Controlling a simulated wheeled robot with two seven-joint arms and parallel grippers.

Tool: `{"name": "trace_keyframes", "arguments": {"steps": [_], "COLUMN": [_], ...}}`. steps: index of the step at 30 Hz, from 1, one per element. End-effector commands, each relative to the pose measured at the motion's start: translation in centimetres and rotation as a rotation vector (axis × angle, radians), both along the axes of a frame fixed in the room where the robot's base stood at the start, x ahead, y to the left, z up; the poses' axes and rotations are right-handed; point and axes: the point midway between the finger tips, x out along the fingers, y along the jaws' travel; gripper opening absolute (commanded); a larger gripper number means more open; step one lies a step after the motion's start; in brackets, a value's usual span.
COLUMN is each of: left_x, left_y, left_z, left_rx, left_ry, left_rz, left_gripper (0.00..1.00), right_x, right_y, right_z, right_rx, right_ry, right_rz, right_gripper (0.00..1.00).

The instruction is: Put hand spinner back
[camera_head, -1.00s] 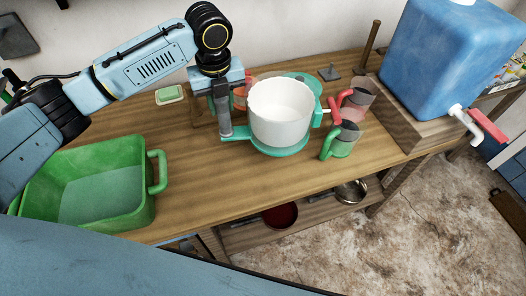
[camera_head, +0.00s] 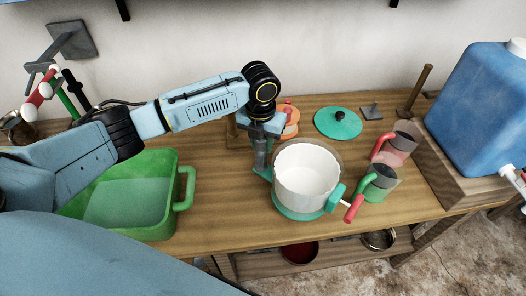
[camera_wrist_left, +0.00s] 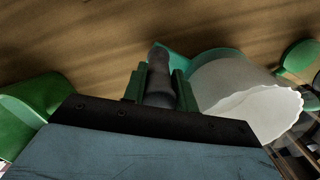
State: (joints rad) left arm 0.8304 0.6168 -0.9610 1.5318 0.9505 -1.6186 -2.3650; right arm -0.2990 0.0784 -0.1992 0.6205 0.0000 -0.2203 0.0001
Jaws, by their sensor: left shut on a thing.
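The hand spinner is a white tub (camera_head: 306,172) in a teal base (camera_head: 300,210), with a red-gripped crank (camera_head: 354,208) at its lower right. It stands upright near the middle of the wooden table. My left gripper (camera_head: 262,165) is at its left side, shut on its dark grey upright handle. In the left wrist view the handle (camera_wrist_left: 159,75) sits between the green finger pads, with the white tub (camera_wrist_left: 245,95) to the right. I cannot tell whether the base touches the table. The right gripper is not in view.
A green basin (camera_head: 130,205) stands left on the table (camera_head: 225,215). A green-handled cup (camera_head: 382,184) and a red-handled cup (camera_head: 395,148) stand close to the spinner's right. A teal lid (camera_head: 338,122) and an orange-and-red item (camera_head: 290,122) lie behind. A blue water container (camera_head: 480,105) is far right.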

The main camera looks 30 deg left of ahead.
Motion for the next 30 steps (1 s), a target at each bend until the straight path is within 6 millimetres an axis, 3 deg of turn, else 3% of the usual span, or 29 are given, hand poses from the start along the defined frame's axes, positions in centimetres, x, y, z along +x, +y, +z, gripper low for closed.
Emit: {"name": "trace_keyframes", "arguments": {"steps": [6, 17, 18, 22, 23, 30], "left_x": [0.0, 0.0, 0.0, 0.0, -0.1, 0.0], "left_y": [0.0, 0.0, 0.0, 0.0, 0.0, 0.0], "left_z": [-3.2, -3.5, -3.7, -3.6, -3.6, -3.6], "left_rx": [-0.001, -0.002, 0.001, 0.001, 0.001, 0.001], "left_ry": [0.000, -0.001, 0.001, 0.001, 0.001, 0.001], "left_rz": [0.002, 0.001, 0.001, 0.001, 0.001, 0.001], "left_gripper": [0.00, 0.00, 0.29, 0.46, 0.50, 0.50], "right_x": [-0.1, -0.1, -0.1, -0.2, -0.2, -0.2], "right_y": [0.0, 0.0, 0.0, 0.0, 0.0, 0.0], "right_z": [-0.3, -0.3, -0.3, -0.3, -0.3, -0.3], "right_rx": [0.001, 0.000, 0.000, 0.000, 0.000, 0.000], "right_ry": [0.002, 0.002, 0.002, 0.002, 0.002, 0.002], "right_rz": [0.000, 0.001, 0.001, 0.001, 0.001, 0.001], "right_gripper": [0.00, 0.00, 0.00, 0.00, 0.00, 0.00]}}
